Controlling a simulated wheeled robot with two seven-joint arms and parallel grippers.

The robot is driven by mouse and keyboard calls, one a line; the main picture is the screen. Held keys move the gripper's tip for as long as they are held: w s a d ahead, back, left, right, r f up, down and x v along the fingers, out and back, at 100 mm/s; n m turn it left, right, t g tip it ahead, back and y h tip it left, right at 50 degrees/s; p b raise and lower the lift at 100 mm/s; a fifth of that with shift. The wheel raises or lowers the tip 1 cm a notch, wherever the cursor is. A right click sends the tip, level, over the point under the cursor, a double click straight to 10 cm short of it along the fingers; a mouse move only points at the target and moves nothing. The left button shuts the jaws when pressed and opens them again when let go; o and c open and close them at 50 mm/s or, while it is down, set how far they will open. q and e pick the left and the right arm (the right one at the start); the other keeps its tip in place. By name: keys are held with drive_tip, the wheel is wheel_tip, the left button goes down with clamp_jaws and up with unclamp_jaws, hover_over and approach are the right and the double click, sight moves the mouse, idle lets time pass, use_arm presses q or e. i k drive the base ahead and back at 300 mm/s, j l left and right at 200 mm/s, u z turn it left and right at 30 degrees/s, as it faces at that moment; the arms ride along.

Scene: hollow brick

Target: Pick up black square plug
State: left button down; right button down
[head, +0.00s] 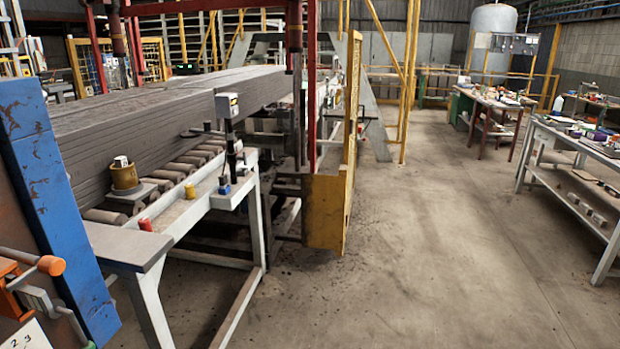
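I cannot make out a black square plug for certain; the small items on the benches are too small to tell. The workbench (590,146) at the right edge carries several small coloured and dark items. A second bench (492,98) farther back, with a dark red frame, also holds small items. Neither of my grippers shows in the head view.
A roller conveyor (185,220) with long grey clay slabs (150,120) stands at the left. A blue panel (45,190) fills the near left. A yellow guard (328,212) stands at the conveyor's end. The concrete floor (430,250) between conveyor and benches is clear.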

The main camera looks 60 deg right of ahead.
sight(222, 180)
drive_tip(key=z, duration=1.25)
drive_tip(key=i+l+u, duration=0.15)
drive_tip(key=i+l, duration=0.2)
drive_tip(key=i, duration=0.15)
